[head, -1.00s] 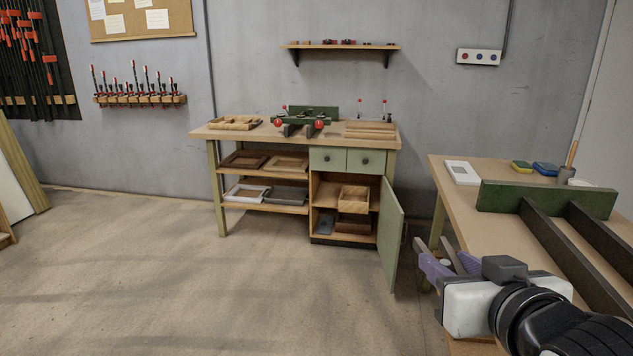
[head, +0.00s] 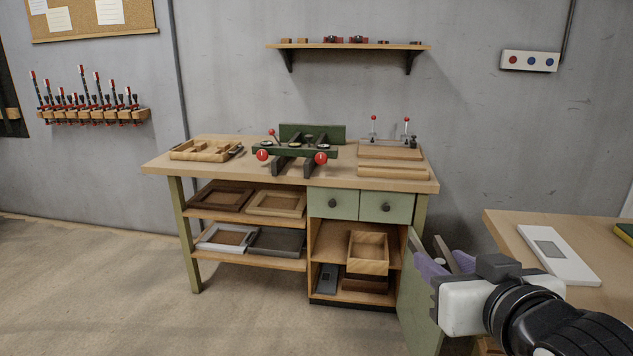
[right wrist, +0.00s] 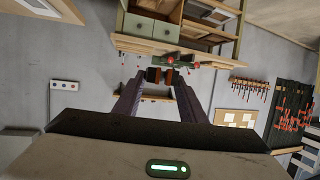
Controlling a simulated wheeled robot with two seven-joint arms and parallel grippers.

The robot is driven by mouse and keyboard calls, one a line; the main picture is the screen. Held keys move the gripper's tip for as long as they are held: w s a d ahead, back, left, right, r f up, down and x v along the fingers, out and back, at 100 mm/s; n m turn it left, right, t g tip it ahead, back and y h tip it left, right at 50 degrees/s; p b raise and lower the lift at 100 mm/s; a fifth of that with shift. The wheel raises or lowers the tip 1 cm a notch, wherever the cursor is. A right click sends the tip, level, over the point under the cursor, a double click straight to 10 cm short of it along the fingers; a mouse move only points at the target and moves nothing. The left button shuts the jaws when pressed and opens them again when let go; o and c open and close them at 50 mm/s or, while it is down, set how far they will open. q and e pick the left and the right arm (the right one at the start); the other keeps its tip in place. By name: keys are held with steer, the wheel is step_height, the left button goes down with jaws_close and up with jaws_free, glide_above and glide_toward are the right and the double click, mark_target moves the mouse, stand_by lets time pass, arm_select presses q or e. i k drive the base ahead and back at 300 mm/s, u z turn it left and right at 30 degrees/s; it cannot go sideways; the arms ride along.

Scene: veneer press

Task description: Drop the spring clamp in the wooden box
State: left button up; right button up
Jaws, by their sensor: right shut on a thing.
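My right gripper (head: 438,258), with purple fingers, is raised at the lower right in the head view. It is shut on a small dark thing with orange-brown parts, apparently the spring clamp (right wrist: 160,76), seen between the fingertips in the right wrist view. In the head view the clamp is mostly hidden by the gripper. A light wooden box (head: 368,266), open at the top, stands on the middle shelf of the open cabinet, left of and beyond the gripper. My left gripper is not in view.
The green cabinet door (head: 418,300) stands open, partly behind my right gripper. The workbench (head: 300,178) carries a green press (head: 296,152). A second table (head: 510,232) is at the right. The floor at lower left is clear.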

mark_target(373, 256)
steer(key=i, duration=0.65)
steer(key=z, duration=2.8)
steer(key=i, duration=0.2)
steer(key=u, duration=2.35)
